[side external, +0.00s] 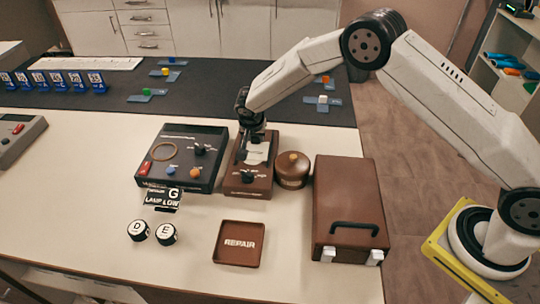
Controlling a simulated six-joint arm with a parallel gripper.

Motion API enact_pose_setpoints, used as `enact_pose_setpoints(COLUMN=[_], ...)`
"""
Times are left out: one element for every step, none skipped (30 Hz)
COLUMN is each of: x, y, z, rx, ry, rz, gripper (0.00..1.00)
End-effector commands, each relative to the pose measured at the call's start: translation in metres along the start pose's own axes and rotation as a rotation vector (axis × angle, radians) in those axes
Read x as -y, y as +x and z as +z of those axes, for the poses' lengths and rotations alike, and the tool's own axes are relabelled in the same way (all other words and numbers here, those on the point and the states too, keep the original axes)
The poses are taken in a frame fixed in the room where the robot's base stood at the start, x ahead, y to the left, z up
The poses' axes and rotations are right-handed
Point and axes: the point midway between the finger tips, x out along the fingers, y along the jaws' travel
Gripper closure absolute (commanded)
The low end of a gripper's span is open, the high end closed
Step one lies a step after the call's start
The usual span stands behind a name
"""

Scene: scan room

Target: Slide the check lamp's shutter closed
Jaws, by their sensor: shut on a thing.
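My gripper (256,136) points down over the back part of this box. It is shut on a small part there, likely the shutter's handle. The fingertips and the held part are too small and too covered to make out. How far the shutter stands across the panel cannot be told.
A black device (183,158) with knobs stands close left, a round brown pot (291,169) close right. A brown case (347,207) lies farther right. In front are a REPAIR tray (240,244), a LAMP LOW sign (163,198) and two round pieces, D (137,230) and E (166,234).

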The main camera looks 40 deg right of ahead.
Motion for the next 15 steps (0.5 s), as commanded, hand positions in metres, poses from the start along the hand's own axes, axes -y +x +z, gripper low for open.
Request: enact_pose_setpoints(x=[0.003, 0.002, 0.003, 0.002, 0.002, 0.002, 0.002, 0.002, 0.002, 0.002, 0.002, 0.002, 0.002, 0.002, 0.002], y=[-0.005, -0.006, -0.008, -0.009, -0.01, -0.011, -0.011, -0.012, -0.012, -0.012, -0.012, -0.012, -0.012, -0.012, -0.012], z=[0.007, 0.011, 0.015, 0.018, 0.02, 0.022, 0.023, 0.023, 0.024, 0.024, 0.024, 0.025, 0.025, 0.025, 0.025], rx=[-0.002, -0.001, -0.002, -0.002, -0.002, -0.002, -0.002, -0.002, -0.002, -0.002, -0.001, -0.001, -0.001, -0.001, 0.0], ry=[-0.003, -0.004, -0.003, -0.003, -0.003, -0.002, -0.001, -0.001, 0.0, 0.0, 0.0, 0.0, 0.0, 0.0, -0.001], rz=[-0.007, -0.006, -0.007, -0.008, -0.007, -0.008, -0.008, -0.008, -0.007, -0.007, -0.007, -0.006, -0.006, -0.006, -0.005], gripper=[1.0, 1.0, 1.0, 1.0, 1.0, 1.0, 1.0, 1.0, 1.0, 1.0, 1.0, 1.0, 1.0, 1.0, 1.0])
